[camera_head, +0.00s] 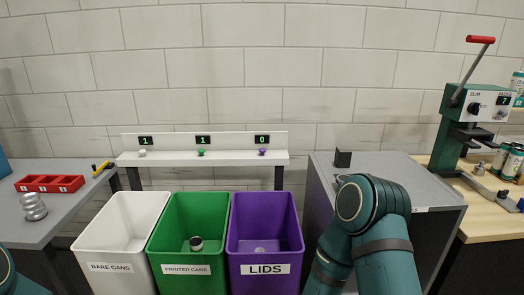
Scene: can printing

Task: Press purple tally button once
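The purple tally button (263,152) sits at the right end of a white shelf (220,160) against the tiled wall. The counter (262,139) above it reads 0. A green button (201,153) and a white button (142,153) sit to its left, and the counters above them both read 1. My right arm rises in front of the grey cabinet at the lower right, well apart from the purple button.
White (88,238), green (165,235) and purple (240,235) bins stand below the shelf. The grey cabinet (425,185) bears a dark block (343,158). A lever press (465,125) stands at right. The left table (75,205) holds a red tray (50,183) and stacked silver pieces (34,207).

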